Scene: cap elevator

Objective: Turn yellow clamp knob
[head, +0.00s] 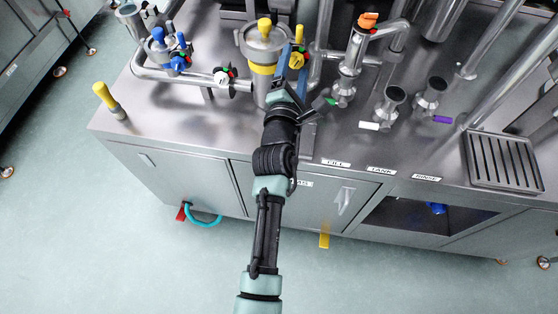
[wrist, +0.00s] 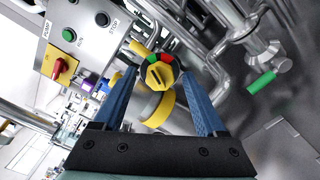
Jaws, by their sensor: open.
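The yellow clamp knob (wrist: 160,74), a ridged knob on a dark disc with red and green marks, shows in the wrist view. It lies between the fingertips of my gripper (wrist: 160,78), with gaps visible on both sides. In the head view the knob (head: 297,60) is small and partly covered by my gripper (head: 295,62). The blue fingers are spread and hold nothing. Contact and exact depth between fingers and knob cannot be told.
A yellow-banded steel vessel (head: 263,69) stands left of my gripper. A white knob (head: 222,76) and blue knob (head: 178,63) sit farther left. A green-handled valve (wrist: 261,82) is at right. A PUMP panel (wrist: 84,38) is at upper left.

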